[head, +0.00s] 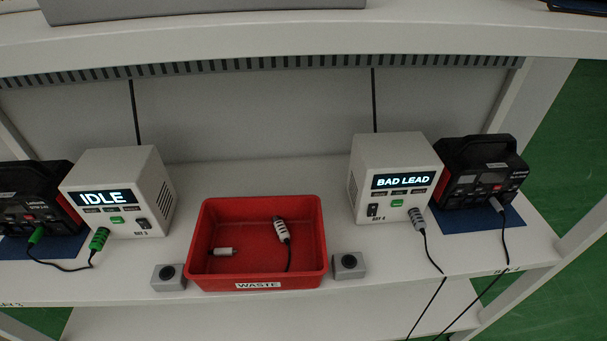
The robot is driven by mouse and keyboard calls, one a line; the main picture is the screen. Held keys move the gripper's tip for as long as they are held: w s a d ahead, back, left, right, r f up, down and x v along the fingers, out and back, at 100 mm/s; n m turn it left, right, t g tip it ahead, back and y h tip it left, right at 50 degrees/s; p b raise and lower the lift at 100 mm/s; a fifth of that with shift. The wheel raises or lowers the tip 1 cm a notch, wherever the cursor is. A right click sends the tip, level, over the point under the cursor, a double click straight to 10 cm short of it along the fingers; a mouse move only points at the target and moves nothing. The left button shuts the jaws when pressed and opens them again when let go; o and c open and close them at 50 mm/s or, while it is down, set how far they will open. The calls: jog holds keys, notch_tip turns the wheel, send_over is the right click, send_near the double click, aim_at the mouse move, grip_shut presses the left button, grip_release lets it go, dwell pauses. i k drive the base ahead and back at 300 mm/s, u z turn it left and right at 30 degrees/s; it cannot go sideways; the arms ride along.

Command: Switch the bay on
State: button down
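The left bay box (117,190), labelled BAY 3, reads "IDLE" and has a black rocker switch (143,224). A green plug (98,239) sits at its front, with a black lead running to a green plug (36,236) at the left black unit (38,205). The right bay box (392,165), labelled BAY 4, reads "BAD LEAD" and has a black rocker switch (372,210). A grey plug (416,217) sits at its front; its cable hangs over the shelf edge. A pale plug (495,204) is at the right black unit (482,170). My gripper is not in view.
A red WASTE bin (310,225) stands between the boxes, holding a lead with a grey-and-white striped plug (281,231) and a pale plug (222,251). Small grey button boxes (168,278) (349,266) flank it. An upper shelf (300,42) overhangs the back.

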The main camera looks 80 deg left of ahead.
aim_at(372, 210)
jog(key=u, duration=2.5)
jog(key=i, duration=0.5)
jog(key=k, duration=1)
jog(key=z, duration=1.15)
jog(key=i, duration=0.25)
